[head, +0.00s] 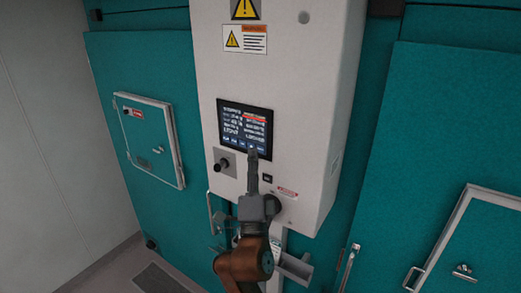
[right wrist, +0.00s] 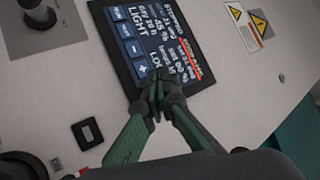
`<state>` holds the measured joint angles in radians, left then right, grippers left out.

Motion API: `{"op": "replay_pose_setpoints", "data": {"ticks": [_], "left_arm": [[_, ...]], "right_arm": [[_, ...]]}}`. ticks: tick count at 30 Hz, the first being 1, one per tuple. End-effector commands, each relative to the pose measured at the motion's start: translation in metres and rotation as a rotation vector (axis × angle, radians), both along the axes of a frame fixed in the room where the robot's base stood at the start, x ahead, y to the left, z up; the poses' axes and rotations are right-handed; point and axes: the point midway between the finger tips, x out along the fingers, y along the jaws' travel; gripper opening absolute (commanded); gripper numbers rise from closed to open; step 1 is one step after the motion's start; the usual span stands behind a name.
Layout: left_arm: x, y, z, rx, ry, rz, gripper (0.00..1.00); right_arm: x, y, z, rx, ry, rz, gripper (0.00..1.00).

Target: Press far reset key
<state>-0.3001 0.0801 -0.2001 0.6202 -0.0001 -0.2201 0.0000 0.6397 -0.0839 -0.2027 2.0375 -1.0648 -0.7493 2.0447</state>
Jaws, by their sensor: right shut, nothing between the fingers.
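A dark touch screen (head: 246,132) is set in the white control box, with lines of text and a row of blue keys along its lower edge. The screen also shows in the right wrist view (right wrist: 150,38), where keys marked minus and plus are readable. My right gripper (head: 252,153) is shut and empty, its fingertips over the screen's lower edge near the right-hand keys. In the right wrist view its fingertips (right wrist: 160,88) cover the area beside the plus key. I cannot tell if they touch the glass. No key is readable as reset. My left gripper is not in view.
The white control box (head: 300,70) stands out from teal chamber walls. Below the screen are a black knob (head: 222,165) and a small black switch (head: 267,178). Warning labels (head: 244,39) sit above. A latched chamber door (head: 150,140) is at left, another at right.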

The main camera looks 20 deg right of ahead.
Motion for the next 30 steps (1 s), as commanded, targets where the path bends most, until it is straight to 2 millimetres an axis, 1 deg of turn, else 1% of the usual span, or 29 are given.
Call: {"op": "replay_pose_setpoints", "data": {"ticks": [8, 16, 30], "left_arm": [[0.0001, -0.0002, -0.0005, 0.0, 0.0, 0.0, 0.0], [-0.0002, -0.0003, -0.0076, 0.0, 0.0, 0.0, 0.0], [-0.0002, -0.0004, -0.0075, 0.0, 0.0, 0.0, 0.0]], "right_arm": [[0.0001, -0.0003, -0.0002, 0.0, 0.0, 0.0, 0.0], [0.0046, -0.0065, -0.0009, 0.001, -0.001, 0.0, 0.0], [0.0055, -0.0076, 0.0, 0.0, 0.0, 0.0, 0.0]]}}
